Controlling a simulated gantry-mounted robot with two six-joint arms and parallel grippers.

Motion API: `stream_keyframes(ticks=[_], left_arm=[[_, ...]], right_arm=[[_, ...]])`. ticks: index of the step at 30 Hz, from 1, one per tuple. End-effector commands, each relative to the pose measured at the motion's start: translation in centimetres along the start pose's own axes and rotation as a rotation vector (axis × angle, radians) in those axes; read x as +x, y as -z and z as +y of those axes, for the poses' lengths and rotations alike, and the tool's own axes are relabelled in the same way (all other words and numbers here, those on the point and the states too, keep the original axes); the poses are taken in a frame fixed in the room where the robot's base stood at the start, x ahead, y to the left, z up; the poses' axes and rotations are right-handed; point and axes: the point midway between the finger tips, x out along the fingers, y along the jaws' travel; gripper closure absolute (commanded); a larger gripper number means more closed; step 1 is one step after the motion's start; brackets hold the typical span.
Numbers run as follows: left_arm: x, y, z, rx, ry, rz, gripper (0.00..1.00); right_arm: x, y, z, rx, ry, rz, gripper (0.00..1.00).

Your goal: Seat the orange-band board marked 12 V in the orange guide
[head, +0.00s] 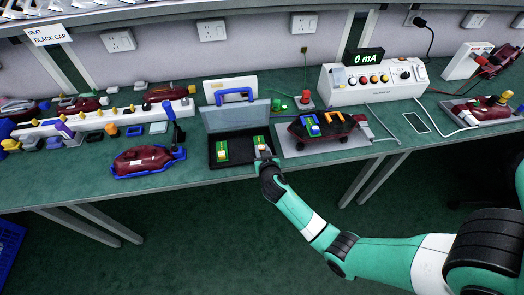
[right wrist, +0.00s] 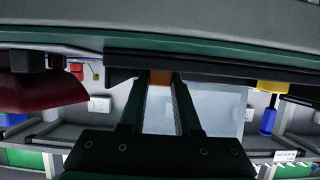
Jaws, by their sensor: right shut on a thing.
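My right gripper (head: 265,156) is at the front right of the black case (head: 238,161), shut on a small green board (head: 259,142). In the right wrist view an orange band (right wrist: 158,78) shows between the fingers; the 12 V mark is too small to read. Whether the board touches the case floor I cannot tell. Another green board (head: 222,151) stands in the left of the case. The orange guide (head: 334,118) is on the dark red lamp (head: 322,136), right of the case. Beside it is a blue guide (head: 309,124) with green and yellow at its front. My left gripper is out of view.
The lamp rests on a grey mat (head: 293,149). The case's clear lid (head: 236,116) stands open behind. A meter box (head: 372,85) reading 0 mA is behind the lamp.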

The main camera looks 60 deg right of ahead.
Motion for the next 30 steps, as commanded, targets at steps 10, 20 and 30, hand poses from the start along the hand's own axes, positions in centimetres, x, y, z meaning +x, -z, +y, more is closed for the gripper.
stream_keyframes(ticks=[10, 20, 30], left_arm=[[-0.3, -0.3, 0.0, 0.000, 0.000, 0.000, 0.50], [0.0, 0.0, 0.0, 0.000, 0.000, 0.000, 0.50], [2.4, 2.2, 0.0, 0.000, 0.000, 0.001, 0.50]], right_arm=[[0.1, -0.3, 0.0, -0.001, 0.000, -0.001, 0.39], [0.1, -0.2, 0.0, -0.001, 0.000, -0.001, 0.39], [-6.5, 0.7, 0.2, -0.003, 0.004, -0.002, 0.39]])
